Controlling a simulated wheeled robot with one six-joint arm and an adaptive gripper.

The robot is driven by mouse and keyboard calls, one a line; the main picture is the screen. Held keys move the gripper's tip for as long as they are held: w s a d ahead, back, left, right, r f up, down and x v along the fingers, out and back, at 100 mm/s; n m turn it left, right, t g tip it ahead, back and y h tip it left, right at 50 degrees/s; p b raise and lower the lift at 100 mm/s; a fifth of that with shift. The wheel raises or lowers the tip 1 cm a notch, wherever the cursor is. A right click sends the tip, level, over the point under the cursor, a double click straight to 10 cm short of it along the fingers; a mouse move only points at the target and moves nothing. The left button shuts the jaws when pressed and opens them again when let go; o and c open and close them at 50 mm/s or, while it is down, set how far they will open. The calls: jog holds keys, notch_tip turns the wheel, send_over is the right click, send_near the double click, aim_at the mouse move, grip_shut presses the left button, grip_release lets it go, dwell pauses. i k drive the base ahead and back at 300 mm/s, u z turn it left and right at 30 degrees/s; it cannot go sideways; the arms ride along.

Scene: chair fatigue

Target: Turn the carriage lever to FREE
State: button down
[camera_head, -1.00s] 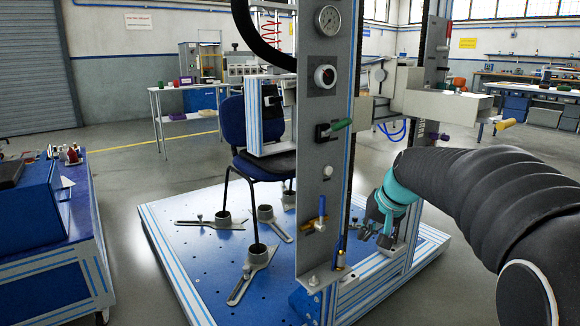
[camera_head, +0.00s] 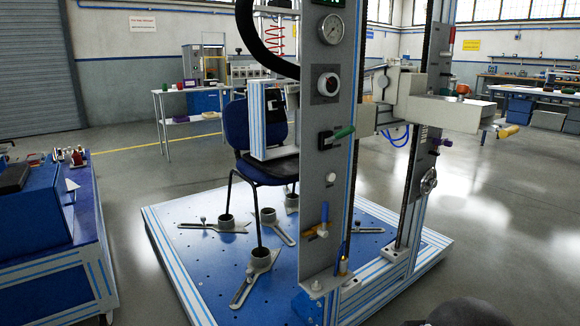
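Several levers show on the test rig, and no FREE label is readable, so I cannot tell for certain which one is the carriage lever. A green-handled lever (camera_head: 343,132) sits on the grey front column (camera_head: 319,178), its handle pointing right and slightly up. A yellow-orange handle (camera_head: 508,132) sticks out at the right end of the light grey horizontal beam (camera_head: 450,114). My gripper is out of view; only a dark rounded part of my arm shows at the bottom right edge.
A dark blue chair (camera_head: 240,125) stands on the blue rig base (camera_head: 190,262), its legs in clamped cups. A second column (camera_head: 417,150) with a handwheel (camera_head: 429,180) stands behind. A blue cart (camera_head: 85,268) is at left. The floor at right is open.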

aim_at(452, 41)
jog(key=z, duration=0.7)
